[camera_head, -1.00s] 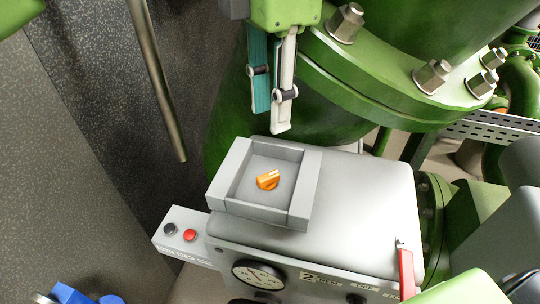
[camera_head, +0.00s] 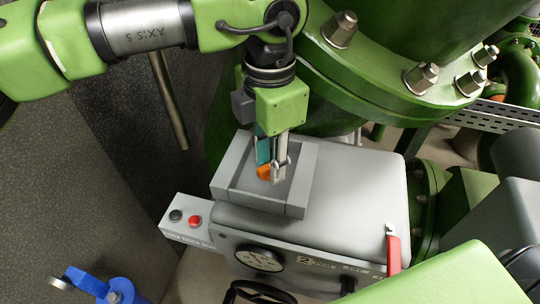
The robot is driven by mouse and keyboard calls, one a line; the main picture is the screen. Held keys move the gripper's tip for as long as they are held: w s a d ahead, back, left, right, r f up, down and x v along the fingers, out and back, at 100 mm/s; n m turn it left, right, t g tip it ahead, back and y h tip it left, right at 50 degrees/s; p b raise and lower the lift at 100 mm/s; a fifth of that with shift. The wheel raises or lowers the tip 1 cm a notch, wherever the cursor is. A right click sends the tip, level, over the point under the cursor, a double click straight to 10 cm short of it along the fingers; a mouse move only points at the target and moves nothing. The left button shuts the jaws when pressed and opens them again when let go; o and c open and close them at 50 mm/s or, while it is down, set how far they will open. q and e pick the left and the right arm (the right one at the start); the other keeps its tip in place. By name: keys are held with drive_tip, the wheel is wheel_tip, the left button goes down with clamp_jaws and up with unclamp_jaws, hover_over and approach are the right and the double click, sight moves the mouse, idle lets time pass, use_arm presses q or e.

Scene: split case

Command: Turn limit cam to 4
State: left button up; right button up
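The limit cam is a small orange knob (camera_head: 264,172) on the floor of a square grey recess (camera_head: 232,196) on top of the grey case. My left gripper (camera_head: 271,172) points down into this recess from above. Its teal finger and its silver finger are at the knob and cover part of it. Whether the fingers press on the knob cannot be told, and the knob's pointing direction and any number marks are hidden or too small to read. My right gripper is not in view.
The grey case (camera_head: 360,185) carries a round dial (camera_head: 259,257), a red lever (camera_head: 393,252), and a side box with a black button (camera_head: 176,216) and a red button (camera_head: 195,221). A bolted green flange (camera_head: 400,100) stands close behind. A blue handle (camera_head: 95,287) is at lower left.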

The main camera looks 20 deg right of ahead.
use_arm(q)
clamp_jaws()
drive_tip(key=m+b, duration=0.2)
drive_tip(key=b, duration=0.1)
drive_tip(key=shift+f+m, duration=0.15)
drive_tip(key=shift+m, duration=0.25)
drive_tip(key=shift+m+b, duration=0.7)
drive_tip(key=shift+m, duration=0.3)
drive_tip(key=m+b, duration=0.1)
drive_tip(key=m, duration=0.1)
drive_tip(key=shift+s+m, duration=0.15)
drive_tip(key=shift+m, duration=0.15)
drive_tip(key=m, duration=0.1)
drive_tip(key=m+b, duration=0.1)
drive_tip(key=m, duration=0.2)
drive_tip(key=shift+r+m, duration=0.25)
drive_tip(key=shift+m, duration=0.05)
drive_tip(key=m, duration=0.5)
drive_tip(key=shift+a+r+m+b, duration=0.1)
drive_tip(key=shift+a+m+b, duration=0.05)
drive_tip(key=shift+m+b, duration=0.25)
